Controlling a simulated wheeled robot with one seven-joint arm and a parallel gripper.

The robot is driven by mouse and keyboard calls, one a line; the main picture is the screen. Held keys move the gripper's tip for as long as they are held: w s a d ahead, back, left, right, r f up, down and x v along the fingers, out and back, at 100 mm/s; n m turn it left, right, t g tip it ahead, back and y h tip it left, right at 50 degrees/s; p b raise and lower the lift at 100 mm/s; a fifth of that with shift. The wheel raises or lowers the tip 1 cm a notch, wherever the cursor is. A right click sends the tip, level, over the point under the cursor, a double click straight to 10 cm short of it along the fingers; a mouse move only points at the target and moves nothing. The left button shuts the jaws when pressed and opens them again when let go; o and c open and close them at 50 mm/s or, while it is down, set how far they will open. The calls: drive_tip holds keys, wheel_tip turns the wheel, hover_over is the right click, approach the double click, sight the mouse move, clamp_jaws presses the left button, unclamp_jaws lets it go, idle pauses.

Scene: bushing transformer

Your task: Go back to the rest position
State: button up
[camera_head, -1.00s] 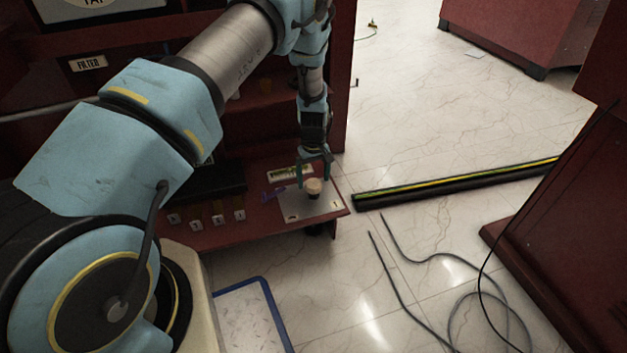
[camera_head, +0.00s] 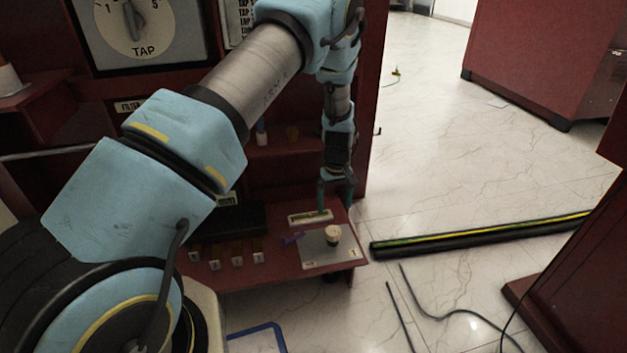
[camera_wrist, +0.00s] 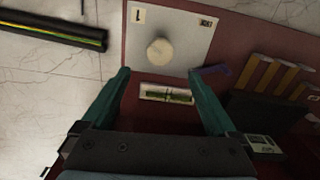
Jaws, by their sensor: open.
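My gripper (camera_head: 336,194) is open and empty above the red shelf (camera_head: 290,283) of the cabinet. In the wrist view my gripper (camera_wrist: 160,80) shows two green fingers spread wide, with nothing between them. A pale round-topped piece (camera_head: 333,235) stands on a light plate (camera_head: 318,256) just in front of and below the fingers, apart from them. In the wrist view the round piece (camera_wrist: 160,51) sits beyond the fingertips on the plate (camera_wrist: 190,30).
A small labelled gauge strip (camera_head: 310,217) and a purple item (camera_head: 291,239) lie beside the plate. Several tagged brown blocks (camera_head: 238,256) line the shelf's left. A black bar with a yellow-green stripe (camera_head: 480,237) and loose cables (camera_head: 450,315) lie on the floor.

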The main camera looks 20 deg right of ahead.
drive_tip(key=w+a+r, duration=0.2)
drive_tip(key=a+r, duration=1.5)
drive_tip(key=a, duration=0.3)
drive_tip(key=s+a+r+t, duration=0.1)
drive_tip(key=s+a+r, duration=0.45)
drive_tip(key=a, duration=0.25)
drive_tip(key=s+a+r+t, duration=0.1)
drive_tip(key=s+a+r, duration=0.3)
drive_tip(key=s+a, duration=0.4)
wheel_tip(320, 180, up, 31)
drive_tip(key=p, duration=3.2)
wheel_tip(320, 180, down, 18)
drive_tip(key=b, duration=1.8)
drive_tip(key=shift+w+a+r+m, duration=0.15)
drive_tip(key=shift+w+a+m, duration=0.15)
drive_tip(key=shift+w+a, duration=0.15)
